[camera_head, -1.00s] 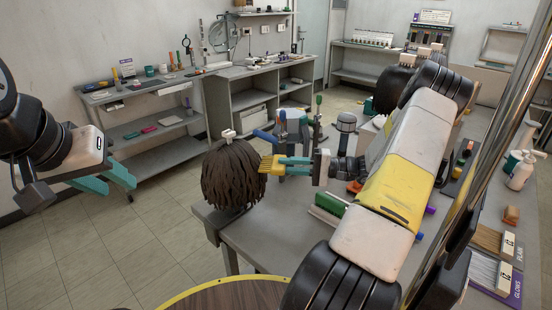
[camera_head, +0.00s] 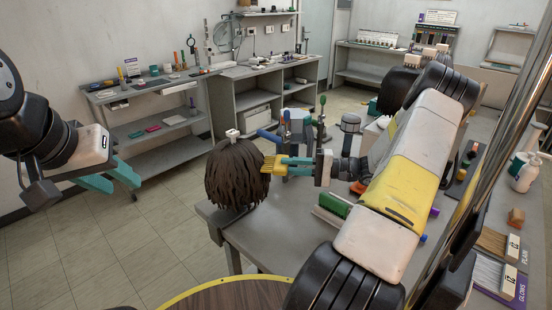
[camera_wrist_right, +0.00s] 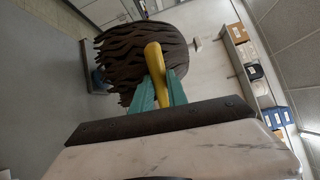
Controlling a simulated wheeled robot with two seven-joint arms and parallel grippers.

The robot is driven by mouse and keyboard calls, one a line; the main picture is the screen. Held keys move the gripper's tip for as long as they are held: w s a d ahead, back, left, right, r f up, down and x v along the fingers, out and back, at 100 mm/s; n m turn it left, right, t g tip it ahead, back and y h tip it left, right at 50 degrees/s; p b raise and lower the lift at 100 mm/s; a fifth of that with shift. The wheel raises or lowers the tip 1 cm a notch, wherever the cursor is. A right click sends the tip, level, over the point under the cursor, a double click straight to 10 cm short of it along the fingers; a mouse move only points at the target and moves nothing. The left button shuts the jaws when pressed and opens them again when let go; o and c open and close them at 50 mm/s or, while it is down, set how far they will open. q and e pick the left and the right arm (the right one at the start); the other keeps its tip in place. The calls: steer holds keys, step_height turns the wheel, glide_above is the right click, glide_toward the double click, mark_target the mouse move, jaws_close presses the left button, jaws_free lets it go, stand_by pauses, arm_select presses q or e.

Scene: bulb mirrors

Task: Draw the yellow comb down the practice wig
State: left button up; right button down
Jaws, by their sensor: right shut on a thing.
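The practice wig (camera_head: 236,176) is a dark brown head of hair at the table's left corner. It also shows in the right wrist view (camera_wrist_right: 125,55). My right gripper (camera_head: 288,167) is shut on the yellow comb (camera_head: 271,163) and holds it level, with the comb's tines against the right side of the wig. In the right wrist view the yellow handle (camera_wrist_right: 155,62) stands between the teal fingers (camera_wrist_right: 158,97); the tines are hidden there. My left gripper (camera_head: 112,179) is empty and open over the floor at the left, far from the wig.
A blue clamp-like stand (camera_head: 297,132) rises close behind my right gripper. A green block (camera_head: 333,205) lies on the grey table (camera_head: 265,240). The floor left of the wig is clear.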

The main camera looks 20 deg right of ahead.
stand_by(0.7)
steer(key=f, duration=0.3)
steer(key=shift+s+d+f, duration=0.15)
steer(key=shift+d+f, duration=0.2)
steer(key=shift+d, duration=0.05)
steer(key=r, duration=0.2)
steer(key=d+r, duration=0.1)
steer(key=shift+s+r, duration=0.1)
steer(key=shift+r, duration=0.25)
stand_by(0.5)
steer(key=shift+a, duration=0.1)
steer(key=shift+x, duration=0.85)
